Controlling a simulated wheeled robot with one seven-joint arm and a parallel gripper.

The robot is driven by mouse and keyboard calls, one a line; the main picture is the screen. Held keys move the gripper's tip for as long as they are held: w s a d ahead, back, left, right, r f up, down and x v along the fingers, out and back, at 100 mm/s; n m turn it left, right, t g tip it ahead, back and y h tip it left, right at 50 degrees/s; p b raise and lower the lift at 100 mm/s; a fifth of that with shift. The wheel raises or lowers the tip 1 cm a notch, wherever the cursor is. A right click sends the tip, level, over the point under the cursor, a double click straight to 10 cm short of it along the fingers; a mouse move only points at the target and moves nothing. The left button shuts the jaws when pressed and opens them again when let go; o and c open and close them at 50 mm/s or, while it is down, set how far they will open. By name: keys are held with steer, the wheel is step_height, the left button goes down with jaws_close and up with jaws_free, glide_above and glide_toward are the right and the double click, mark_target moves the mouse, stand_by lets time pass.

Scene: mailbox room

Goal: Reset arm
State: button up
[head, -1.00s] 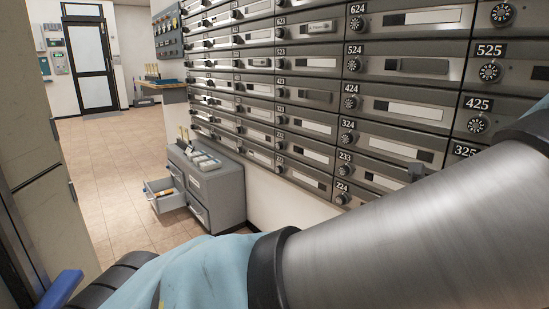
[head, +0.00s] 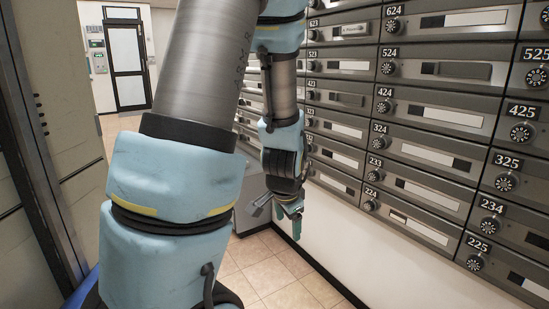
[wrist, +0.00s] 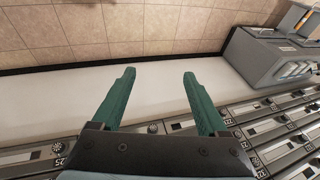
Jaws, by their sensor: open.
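My gripper (head: 290,212) hangs below my folded arm in the head view, fingers pointing down, in front of the lower mailbox rows. In the wrist view my gripper (wrist: 158,78) shows two green fingers spread apart with nothing between them. Behind the fingers are the pale wall strip and the tiled floor. My light blue and grey arm stands upright across the left and middle of the head view and hides part of the mailboxes and most of the grey cabinet.
The mailbox wall (head: 432,121) fills the right side, with numbered doors and dials. A grey cabinet (wrist: 262,62) stands at the upper right of the wrist view. A beige panel (head: 50,100) is close on the left. A glass door (head: 127,62) is far back. Tiled floor (head: 262,262) is bare.

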steer(key=s+a+r+n+g, duration=0.3)
steer(key=s+a+r+n, duration=0.2)
steer(key=s+a+n, duration=0.4)
step_height(320, 180, up, 18)
steer(key=w+a+n+p, duration=0.1)
steer(key=p, duration=1.8)
steer(key=shift+w+r+y, duration=0.15)
steer(key=shift+w+y, duration=0.05)
steer(key=shift+y, duration=0.2)
